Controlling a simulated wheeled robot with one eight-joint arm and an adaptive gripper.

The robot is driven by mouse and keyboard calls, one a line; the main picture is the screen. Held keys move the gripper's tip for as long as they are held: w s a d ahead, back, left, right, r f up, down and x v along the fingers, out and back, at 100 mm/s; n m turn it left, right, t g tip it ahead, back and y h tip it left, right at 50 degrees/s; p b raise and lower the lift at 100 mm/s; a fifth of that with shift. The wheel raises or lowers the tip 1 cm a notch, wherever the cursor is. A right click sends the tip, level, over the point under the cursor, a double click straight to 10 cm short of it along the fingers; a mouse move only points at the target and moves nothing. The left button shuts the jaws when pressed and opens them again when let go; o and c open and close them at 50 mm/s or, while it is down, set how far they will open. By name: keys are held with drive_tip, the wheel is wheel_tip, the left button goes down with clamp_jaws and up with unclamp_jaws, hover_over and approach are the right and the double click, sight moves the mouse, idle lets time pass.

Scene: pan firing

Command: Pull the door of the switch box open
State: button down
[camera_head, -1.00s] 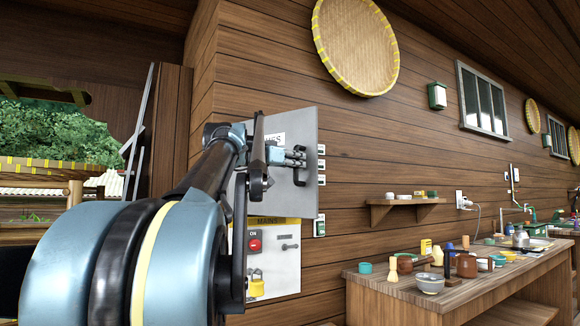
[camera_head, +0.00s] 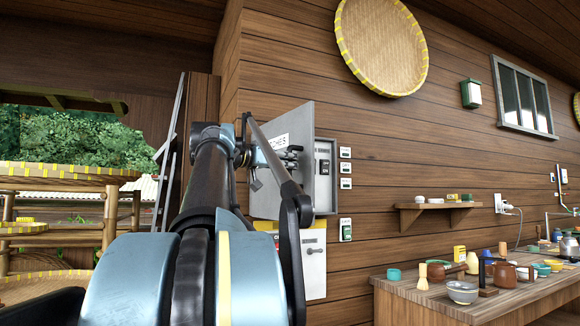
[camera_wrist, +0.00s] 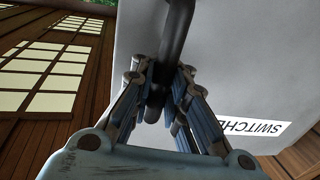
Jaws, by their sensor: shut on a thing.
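The grey switch box (camera_head: 327,202) is on the wooden wall. Its door (camera_head: 297,122), a flat grey panel with a white label, stands partly open, swung out towards me with its free edge at the right. My gripper (camera_head: 283,156) is at the door's front face. In the wrist view, my gripper (camera_wrist: 160,88) is shut on the dark bar handle (camera_wrist: 178,32), its fingers on both sides of it. The door face (camera_wrist: 245,60) fills the right of that view.
Below is a mains panel (camera_head: 314,270), partly hidden by my arm. Small labelled switches (camera_head: 346,168) line the wall right of the box. A shelf (camera_head: 437,205) and a cluttered bench (camera_head: 420,296) stand further right. Woven trays on a rack (camera_head: 65,175) are at the left.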

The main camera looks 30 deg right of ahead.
drive_tip(key=c, duration=1.6)
unclamp_jaws()
drive_tip(key=shift+a, duration=0.15)
drive_tip(key=shift+s+a, duration=0.15)
drive_tip(key=shift+a, duration=1.75)
drive_tip(key=shift+s+a, duration=0.2)
drive_tip(key=shift+a, duration=1.75)
drive_tip(key=shift+s+a, duration=0.15)
drive_tip(key=shift+a, duration=1.75)
drive_tip(key=shift+w, duration=0.1)
